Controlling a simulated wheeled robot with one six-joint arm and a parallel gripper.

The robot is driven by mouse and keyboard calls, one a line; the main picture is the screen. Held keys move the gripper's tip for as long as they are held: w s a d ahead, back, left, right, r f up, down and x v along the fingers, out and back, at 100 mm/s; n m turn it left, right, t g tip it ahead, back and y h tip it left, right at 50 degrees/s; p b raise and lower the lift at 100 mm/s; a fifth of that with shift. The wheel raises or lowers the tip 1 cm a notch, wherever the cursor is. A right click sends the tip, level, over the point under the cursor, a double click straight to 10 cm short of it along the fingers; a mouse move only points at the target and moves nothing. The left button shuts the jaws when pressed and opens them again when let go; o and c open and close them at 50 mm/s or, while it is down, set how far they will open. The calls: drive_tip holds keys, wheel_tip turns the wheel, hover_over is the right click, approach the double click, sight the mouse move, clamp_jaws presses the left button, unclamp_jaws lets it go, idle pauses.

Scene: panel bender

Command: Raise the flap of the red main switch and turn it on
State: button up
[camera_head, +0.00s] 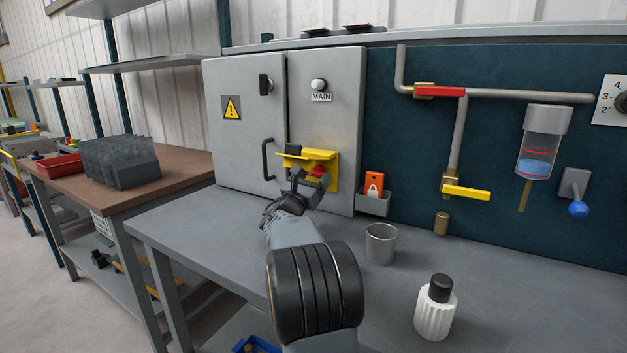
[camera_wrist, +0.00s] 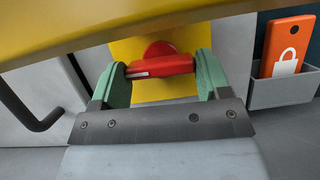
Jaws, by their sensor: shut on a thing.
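The red main switch (camera_head: 319,171) is on the cabinet door below the MAIN label, mounted on a yellow plate. In the wrist view the red handle (camera_wrist: 162,67) lies about horizontal, with a white mark toward its left end. The yellow flap (camera_head: 308,154) stands raised, sticking out above the switch; it also crosses the top of the wrist view (camera_wrist: 110,28). My gripper (camera_wrist: 161,76) is shut on the red handle, with one green finger pad at each end. In the head view my gripper (camera_head: 309,183) partly hides the switch.
A black door handle (camera_head: 267,160) is left of the switch. A grey holder (camera_head: 374,204) with an orange padlock-marked tag (camera_head: 374,183) is on the right. A metal cup (camera_head: 381,244) and a white bottle (camera_head: 435,315) stand on the bench to the right.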

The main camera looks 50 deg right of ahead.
drive_tip(key=m+g+b, duration=0.1)
drive_tip(key=m, duration=0.2)
drive_tip(key=shift+w+f+b, duration=0.1)
drive_tip(key=shift+f+b, duration=0.1)
drive_tip(key=shift+b, duration=0.2)
drive_tip(key=m+g+b, duration=0.1)
drive_tip(key=m+g, duration=0.1)
drive_tip(key=m, duration=0.2)
drive_tip(key=m+g+y, duration=0.1)
drive_tip(key=m+g, duration=0.1)
drive_tip(key=m, duration=0.2)
drive_tip(key=m+g+y+b, duration=0.1)
drive_tip(key=m+g, duration=0.1)
drive_tip(key=m, duration=0.2)
drive_tip(key=shift+w+a+r+b, duration=0.1)
drive_tip(key=shift+w+r+b, duration=0.05)
drive_tip(key=shift+r+b, duration=0.2)
drive_tip(key=shift+m, duration=0.4)
drive_tip(key=o, duration=0.9)
drive_tip(key=shift+r, duration=0.1)
